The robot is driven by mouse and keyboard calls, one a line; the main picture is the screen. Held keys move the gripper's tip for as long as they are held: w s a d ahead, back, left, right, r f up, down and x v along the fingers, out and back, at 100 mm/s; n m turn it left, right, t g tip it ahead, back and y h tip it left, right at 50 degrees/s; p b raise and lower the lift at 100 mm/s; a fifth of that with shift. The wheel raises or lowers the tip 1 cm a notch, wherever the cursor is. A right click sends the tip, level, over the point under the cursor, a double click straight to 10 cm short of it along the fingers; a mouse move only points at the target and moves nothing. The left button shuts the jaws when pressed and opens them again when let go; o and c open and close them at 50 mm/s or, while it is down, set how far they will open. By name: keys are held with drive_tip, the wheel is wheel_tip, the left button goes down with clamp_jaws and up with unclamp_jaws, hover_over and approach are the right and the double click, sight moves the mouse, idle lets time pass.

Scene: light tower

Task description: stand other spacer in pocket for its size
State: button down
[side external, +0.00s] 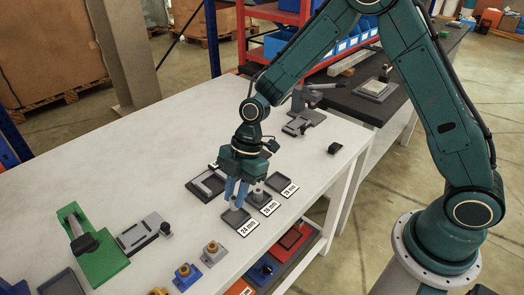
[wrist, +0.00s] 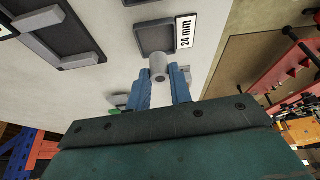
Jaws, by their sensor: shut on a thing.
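My gripper (side external: 236,192) has blue fingers and points down over the row of labelled pockets. In the wrist view its fingers (wrist: 161,80) are shut on a grey cylindrical spacer (wrist: 159,66), which shows a small dark hole in its end. The dark 24 mm pocket (wrist: 155,39) lies just beyond the spacer in that view; it also shows below my fingers in the side view (side external: 234,217). I cannot tell the height of the spacer above it. Another grey spacer (side external: 258,188) stands upright at the 26 mm pocket (side external: 262,200). The 28 mm pocket (side external: 278,183) looks empty.
A tray with a grey L-shaped piece (side external: 208,186) lies left of my gripper. A green fixture (side external: 95,245), a grey block (side external: 142,232) and small blocks with brass-coloured tops (side external: 187,275) stand at the front left. Grey clamps (side external: 303,120) are behind. The white table's middle left is clear.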

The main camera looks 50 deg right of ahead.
drive_tip(key=shift+f, duration=1.8)
drive_tip(key=shift+f, duration=0.1)
drive_tip(key=c, duration=1.3)
unclamp_jaws()
drive_tip(key=shift+o, duration=0.2)
drive_tip(key=v, duration=1.2)
drive_tip(key=shift+r, duration=0.3)
